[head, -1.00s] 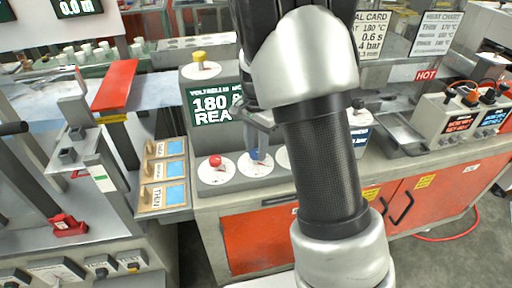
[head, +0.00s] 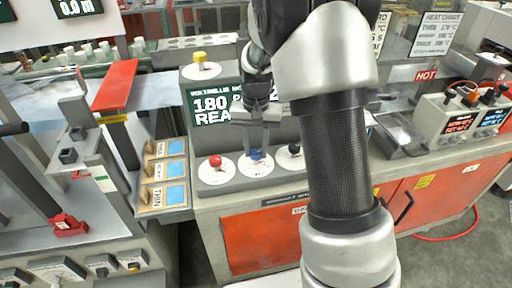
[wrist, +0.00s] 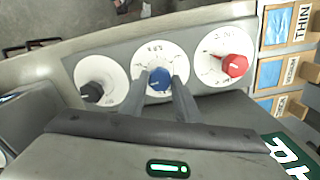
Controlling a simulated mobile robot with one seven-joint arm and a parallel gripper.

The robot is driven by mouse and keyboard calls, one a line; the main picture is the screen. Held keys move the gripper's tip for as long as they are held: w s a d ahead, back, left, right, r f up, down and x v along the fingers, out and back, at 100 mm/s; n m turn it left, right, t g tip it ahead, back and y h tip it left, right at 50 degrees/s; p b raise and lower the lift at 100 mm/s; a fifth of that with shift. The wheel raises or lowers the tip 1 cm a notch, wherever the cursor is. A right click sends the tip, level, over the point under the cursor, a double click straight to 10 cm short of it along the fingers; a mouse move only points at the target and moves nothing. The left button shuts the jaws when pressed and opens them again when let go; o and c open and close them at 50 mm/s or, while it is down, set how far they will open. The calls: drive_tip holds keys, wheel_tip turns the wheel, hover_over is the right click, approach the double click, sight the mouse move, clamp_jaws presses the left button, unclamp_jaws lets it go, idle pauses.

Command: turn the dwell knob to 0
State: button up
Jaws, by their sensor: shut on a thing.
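A blue knob (head: 256,155) sits on the middle white dial of a row of three on the front of a grey machine. The wrist view shows the same blue knob (wrist: 160,80) between my two fingers. My gripper (head: 257,148) is shut on it, coming down from above; it also shows in the wrist view (wrist: 162,82). The white dial (wrist: 154,51) around the knob carries small markings that I cannot read for certain. A red knob (head: 215,160) and a black knob (head: 294,149) sit on the dials to either side. No dial's name is legible.
My arm covers the machine's right side in the head view.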

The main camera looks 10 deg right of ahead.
sight(256, 152)
drive_tip(key=n, duration=0.4)
drive_tip(key=shift+r+n, duration=0.1)
drive_tip(key=shift+n, duration=0.2)
drive_tip(key=n+p, duration=0.1)
drive_tip(key=n, duration=0.2)
drive_tip(key=shift+n, duration=0.4)
drive_tip(key=n+p, duration=0.1)
drive_tip(key=n, duration=0.3)
drive_tip(key=shift+n+p, duration=0.55)
drive_tip(key=shift+n, duration=1.55)
drive_tip(key=o, duration=1)
drive_tip(key=shift+o, duration=0.2)
wheel_tip(256, 152, up, 17)
drive_tip(key=p, duration=0.1)
drive_tip(key=shift+r, duration=0.2)
